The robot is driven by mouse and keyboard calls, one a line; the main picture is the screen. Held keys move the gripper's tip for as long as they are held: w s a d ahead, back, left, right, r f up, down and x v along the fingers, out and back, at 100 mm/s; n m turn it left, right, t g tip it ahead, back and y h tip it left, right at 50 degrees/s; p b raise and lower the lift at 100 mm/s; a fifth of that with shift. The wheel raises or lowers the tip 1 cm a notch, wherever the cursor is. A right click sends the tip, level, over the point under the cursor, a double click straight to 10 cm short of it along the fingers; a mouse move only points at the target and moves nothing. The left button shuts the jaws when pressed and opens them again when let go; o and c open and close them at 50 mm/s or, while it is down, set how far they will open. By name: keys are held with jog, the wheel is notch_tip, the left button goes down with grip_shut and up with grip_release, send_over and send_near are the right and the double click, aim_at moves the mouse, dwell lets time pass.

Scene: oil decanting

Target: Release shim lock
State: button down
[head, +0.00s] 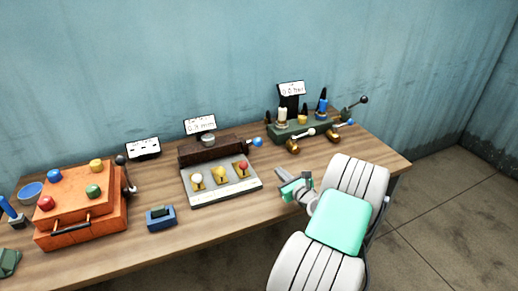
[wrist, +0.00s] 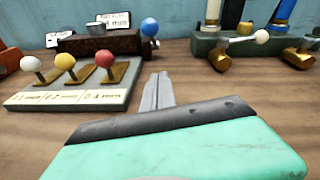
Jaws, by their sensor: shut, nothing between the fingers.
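The shim station has a dark brown block (head: 203,152) with a blue-knobbed lever (head: 257,142) at its right end; I cannot tell for certain that this is the shim lock. In front lies a grey panel (head: 222,198) with white (head: 196,179), yellow (head: 219,172) and red (head: 243,166) knobs on brass plates. In the wrist view the blue knob (wrist: 149,27) is beyond my fingers, the red knob (wrist: 103,57) to their left. My gripper (wrist: 158,88) is shut and empty, apart from them. In the head view it (head: 285,190) is right of the panel.
A green block (head: 305,129) with brass-ended levers stands at the back right. An orange box (head: 75,218) with coloured knobs and a blue block (head: 160,217) are at left. Bare wooden table (head: 270,180) separates the panel from the green block.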

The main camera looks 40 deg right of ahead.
aim_at(254, 143)
jog(key=shift+w, duration=0.1)
jog(key=shift+w, duration=0.3)
jog(key=p+x, duration=0.1)
jog(key=x, duration=0.7)
jog(key=shift+w+p, duration=0.3)
jog(key=shift+w+r+p, duration=0.45)
jog(key=shift+w+r, duration=0.15)
jog(key=shift+r, duration=0.2)
jog(key=shift+w+r+p, duration=0.4)
jog(key=shift+w+r, duration=0.15)
jog(key=shift+r, duration=0.3)
